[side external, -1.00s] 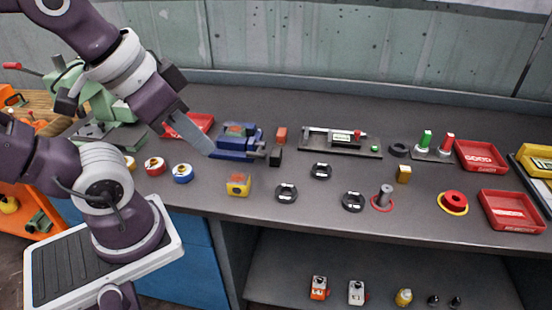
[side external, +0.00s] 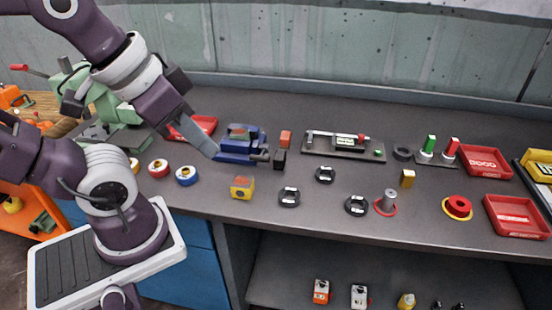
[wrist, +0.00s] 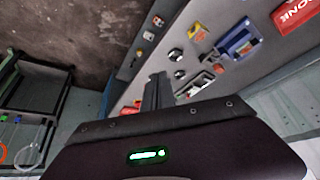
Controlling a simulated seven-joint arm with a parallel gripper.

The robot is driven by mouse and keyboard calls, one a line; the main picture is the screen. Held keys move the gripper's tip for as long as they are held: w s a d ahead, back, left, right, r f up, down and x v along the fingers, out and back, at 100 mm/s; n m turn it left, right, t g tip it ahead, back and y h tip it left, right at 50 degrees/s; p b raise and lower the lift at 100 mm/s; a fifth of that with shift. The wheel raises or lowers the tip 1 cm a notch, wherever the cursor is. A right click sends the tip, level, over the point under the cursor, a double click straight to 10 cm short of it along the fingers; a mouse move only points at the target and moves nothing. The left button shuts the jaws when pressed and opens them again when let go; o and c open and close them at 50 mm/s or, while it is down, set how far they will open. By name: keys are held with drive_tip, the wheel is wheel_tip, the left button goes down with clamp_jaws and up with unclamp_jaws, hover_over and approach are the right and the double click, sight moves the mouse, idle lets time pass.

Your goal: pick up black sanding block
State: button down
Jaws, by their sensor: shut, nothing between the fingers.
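A small black block (side external: 279,158), which looks like the black sanding block, sits on the grey bench just right of the blue vise (side external: 238,150). An orange-red block (side external: 285,138) is just behind it. My gripper (side external: 213,152) is shut and empty, angled down to the right, at the left side of the vise in the side view. The black block is to the right of its tips, apart from them. In the wrist view the dark shut fingers (wrist: 157,90) show at the middle; I cannot pick out the black block for certain there.
A yellow block (side external: 242,187) and black ring-like parts (side external: 289,196) lie in front of the vise. A red tray (side external: 192,128) is behind my gripper. A grey fixture (side external: 343,146) stands right of the blocks. Bare bench lies between these.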

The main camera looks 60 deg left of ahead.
drive_tip(key=c, duration=2.2)
unclamp_jaws()
drive_tip(key=c, duration=1)
unclamp_jaws()
drive_tip(key=shift+o, duration=0.2)
drive_tip(key=n+g, duration=0.6)
drive_tip(key=n, duration=2.1)
hover_over(279, 155)
drive_tip(key=f, duration=1.9)
drive_tip(key=shift+d+f, duration=0.25)
drive_tip(key=f, duration=0.7)
drive_tip(key=shift+a, duration=0.2)
